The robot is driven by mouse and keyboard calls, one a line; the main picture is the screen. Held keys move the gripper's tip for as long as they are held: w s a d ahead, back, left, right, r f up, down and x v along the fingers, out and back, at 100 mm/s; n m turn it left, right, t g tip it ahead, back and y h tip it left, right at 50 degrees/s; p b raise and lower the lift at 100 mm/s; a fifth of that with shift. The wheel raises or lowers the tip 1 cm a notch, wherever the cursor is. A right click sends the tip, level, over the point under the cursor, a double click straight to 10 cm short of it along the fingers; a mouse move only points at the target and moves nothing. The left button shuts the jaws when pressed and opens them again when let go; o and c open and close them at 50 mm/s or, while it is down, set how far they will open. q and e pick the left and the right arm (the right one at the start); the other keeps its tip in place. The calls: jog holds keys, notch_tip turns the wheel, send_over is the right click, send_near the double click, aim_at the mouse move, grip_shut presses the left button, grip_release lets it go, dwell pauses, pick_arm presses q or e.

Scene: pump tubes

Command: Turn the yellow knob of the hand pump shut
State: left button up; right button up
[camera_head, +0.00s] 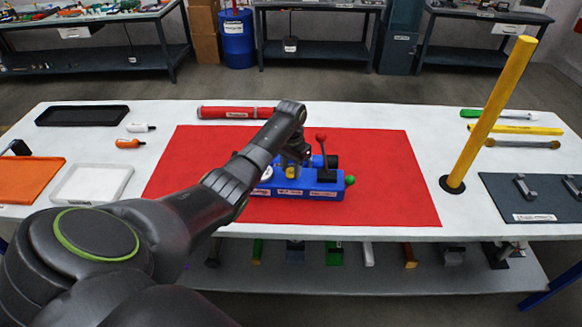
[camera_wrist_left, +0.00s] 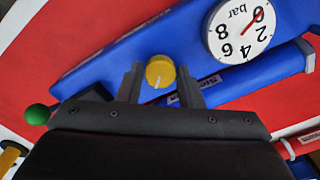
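The blue hand pump (camera_head: 325,187) lies on the red mat, with a red-topped lever and a green ball at its right end. Its yellow knob (camera_head: 290,172) is partly hidden by my left gripper (camera_head: 293,160) in the head view. In the left wrist view, the yellow knob (camera_wrist_left: 160,71) sits between the two dark fingers of my left gripper (camera_wrist_left: 161,76), with a narrow gap on each side. The knob's white mark points toward the gripper's palm. The pump's pressure gauge (camera_wrist_left: 238,30) shows at upper right. My right gripper is not in view.
The red mat (camera_head: 400,205) is clear around the pump. A red tube (camera_head: 235,112) lies behind it. A tall yellow post (camera_head: 490,115) stands at right. A white tray (camera_head: 92,184), an orange tray (camera_head: 25,180) and a black tray (camera_head: 82,115) are at left.

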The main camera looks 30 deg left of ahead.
pick_arm(q)
jog(key=c, duration=0.5)
